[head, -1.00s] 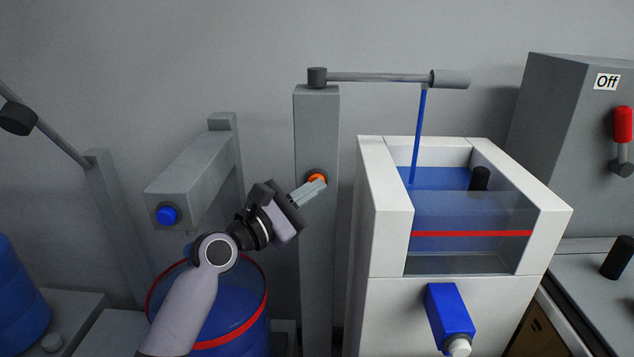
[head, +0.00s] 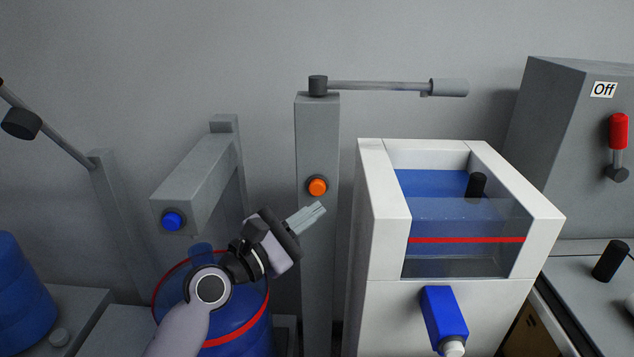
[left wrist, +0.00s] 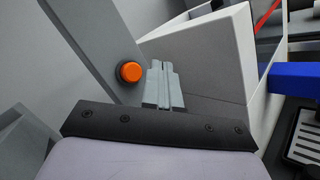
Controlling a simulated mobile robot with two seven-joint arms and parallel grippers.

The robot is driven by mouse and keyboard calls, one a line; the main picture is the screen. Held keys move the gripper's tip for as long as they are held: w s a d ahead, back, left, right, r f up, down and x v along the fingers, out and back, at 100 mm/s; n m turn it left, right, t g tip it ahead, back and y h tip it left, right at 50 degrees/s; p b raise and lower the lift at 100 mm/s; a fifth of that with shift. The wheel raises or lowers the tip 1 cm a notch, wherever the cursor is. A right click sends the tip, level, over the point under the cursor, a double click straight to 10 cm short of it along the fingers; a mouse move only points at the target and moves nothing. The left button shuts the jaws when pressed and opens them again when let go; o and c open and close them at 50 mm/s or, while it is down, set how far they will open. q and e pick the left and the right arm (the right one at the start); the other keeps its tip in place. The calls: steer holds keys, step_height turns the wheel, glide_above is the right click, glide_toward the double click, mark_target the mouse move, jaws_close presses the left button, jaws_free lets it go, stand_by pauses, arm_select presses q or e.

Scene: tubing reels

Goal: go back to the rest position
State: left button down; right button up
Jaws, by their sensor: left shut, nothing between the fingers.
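My left gripper (head: 313,214) is shut and empty, in front of the grey post and a little below the orange button (head: 317,187). In the left wrist view its closed fingers (left wrist: 164,85) show just right of the orange button (left wrist: 131,71), apart from it in the picture. The grey post (head: 317,140) carries a spout arm (head: 390,86) that reaches right over the white tank. No liquid runs from the spout. My right gripper is not in view.
The white tank (head: 381,215) holds blue liquid below its rim, with a red line on its clear front. A blue tap (head: 443,312) juts from its front. A blue button (head: 172,221) sits on a grey arm above a blue barrel (head: 235,318). A box marked Off (head: 560,130) stands right.

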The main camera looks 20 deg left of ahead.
arm_select(q)
steer(key=shift+s+d, duration=0.2)
steer(key=shift+s, duration=0.4)
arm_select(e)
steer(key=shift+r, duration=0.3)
arm_select(q)
steer(key=s+a+f+m+g+y+p, duration=0.1)
steer(key=s+f+m+g+y+p, duration=0.1)
steer(key=s+f+m, duration=0.35)
steer(key=s+a+f+m+g+y+p, duration=0.1)
steer(key=s+f+m+y, duration=0.15)
steer(key=f+m, duration=0.55)
steer(key=s+a+f+m+g+y+p, duration=0.2)
steer(key=s+f+m+g+y, duration=0.1)
steer(key=s+f+m, duration=0.8)
steer(key=s+f, duration=0.2)
steer(key=s, duration=0.1)
steer(key=shift+s+m+g, duration=0.3)
steer(key=shift+m+g, duration=0.05)
steer(key=shift+g, duration=0.05)
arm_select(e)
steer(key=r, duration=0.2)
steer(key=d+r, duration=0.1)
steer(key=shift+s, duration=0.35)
arm_select(q)
steer(key=shift+w, duration=0.1)
